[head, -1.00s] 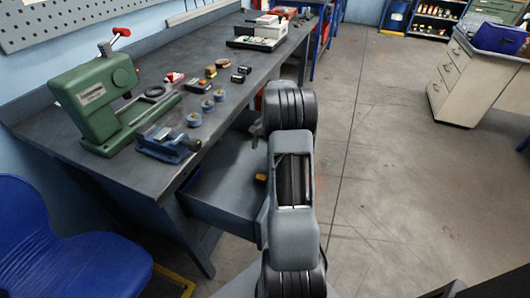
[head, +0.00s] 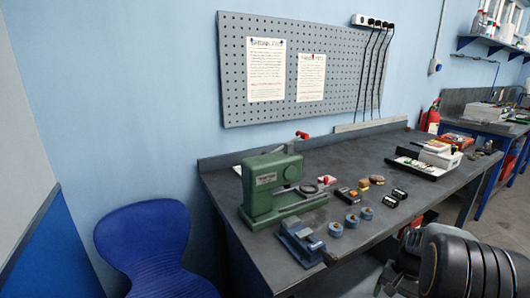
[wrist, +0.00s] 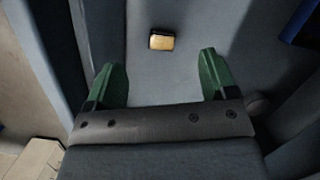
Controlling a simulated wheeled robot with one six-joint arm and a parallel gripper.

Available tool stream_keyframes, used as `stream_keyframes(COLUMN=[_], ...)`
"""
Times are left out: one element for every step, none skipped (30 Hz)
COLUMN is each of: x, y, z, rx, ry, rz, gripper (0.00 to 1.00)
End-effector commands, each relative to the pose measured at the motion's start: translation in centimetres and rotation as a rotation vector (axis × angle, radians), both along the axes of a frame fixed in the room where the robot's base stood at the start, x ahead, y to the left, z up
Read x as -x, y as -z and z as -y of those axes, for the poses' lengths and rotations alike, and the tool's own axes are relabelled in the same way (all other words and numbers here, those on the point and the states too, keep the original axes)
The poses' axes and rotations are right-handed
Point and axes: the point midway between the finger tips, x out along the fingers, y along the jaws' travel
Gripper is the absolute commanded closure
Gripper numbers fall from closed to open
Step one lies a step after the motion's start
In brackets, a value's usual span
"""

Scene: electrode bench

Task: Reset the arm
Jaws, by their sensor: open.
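My gripper (wrist: 162,78) shows in the wrist view with two green fingers spread wide apart. Nothing is between them. Beyond the fingertips a small yellow block with dark edges (wrist: 162,40) lies on a grey-blue surface, apart from the fingers. In the head view only dark, rounded links of my arm (head: 470,265) show at the lower right, beside the bench's front edge. My gripper is hidden there.
The grey bench (head: 365,160) carries a green press (head: 272,180), a small blue vise (head: 300,240), blue rolls (head: 352,220) and a tray (head: 415,168). A blue chair (head: 145,240) stands left. A pegboard (head: 300,65) hangs behind. Floor shows at far right.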

Motion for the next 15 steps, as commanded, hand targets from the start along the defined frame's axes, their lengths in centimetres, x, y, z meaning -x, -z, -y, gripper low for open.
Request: stream_keyframes(x=[0.7, 1.1, 1.8, 2.4, 2.9, 3.7, 4.3, 4.9, 5.7, 6.3, 6.9, 7.5, 8.0, 8.5, 9.0], y=[-3.7, -5.1, -6.9, -8.2, -9.5, -11.1, -12.3, -13.4, -14.7, -15.6, -16.5, -17.7, -18.4, -19.2, -20.1], z=[-2.2, -3.4, -5.0, -6.1, -7.3, -8.7, -9.8, -10.8, -12.0, -12.8, -13.6, -14.6, -15.2, -15.8, -16.5], rx=[0.029, 0.045, 0.067, 0.084, 0.099, 0.118, 0.132, 0.144, 0.16, 0.171, 0.18, 0.192, 0.199, 0.205, 0.212], ry=[-0.073, -0.117, -0.176, -0.218, -0.261, -0.314, -0.354, -0.391, -0.436, -0.468, -0.497, -0.532, -0.555, -0.576, -0.602], rz=[0.038, 0.059, 0.089, 0.112, 0.137, 0.167, 0.19, 0.212, 0.243, 0.264, 0.286, 0.314, 0.333, 0.35, 0.373], gripper=[0.22, 0.22, 0.22, 0.22, 0.22, 0.22, 0.22, 0.22, 0.22, 0.22, 0.22, 0.22, 0.22, 0.22, 0.22])
